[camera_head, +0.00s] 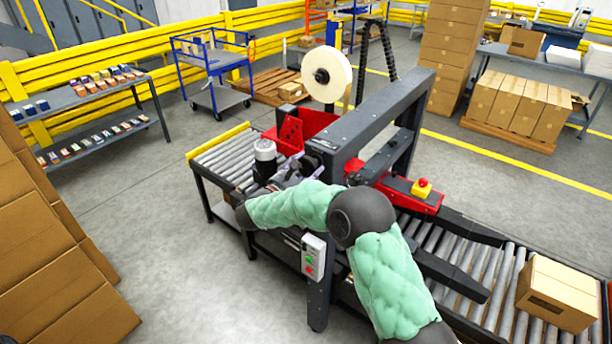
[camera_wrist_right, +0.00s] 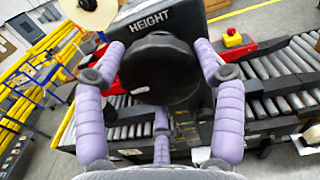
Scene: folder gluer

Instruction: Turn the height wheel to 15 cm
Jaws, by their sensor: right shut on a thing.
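The height wheel (camera_wrist_right: 160,68) is a round black knob on a dark panel lettered HEIGHT, seen in the right wrist view. My right gripper (camera_wrist_right: 160,52) has its lavender fingers on the left and right sides of the wheel and is shut on it. In the head view, the right gripper (camera_head: 292,183) is at the near side of the machine's dark frame (camera_head: 338,143), partly hidden by my green forearm. The wheel is not clearly visible there. No height reading is legible in either view. My left gripper is not in view.
A control box (camera_head: 313,256) with red and green buttons is below my forearm. A roller conveyor (camera_head: 475,268) carries a carton (camera_head: 559,292) at right. A tape roll (camera_head: 327,75) stands above the machine. A red emergency button (camera_head: 422,186) is beyond my elbow.

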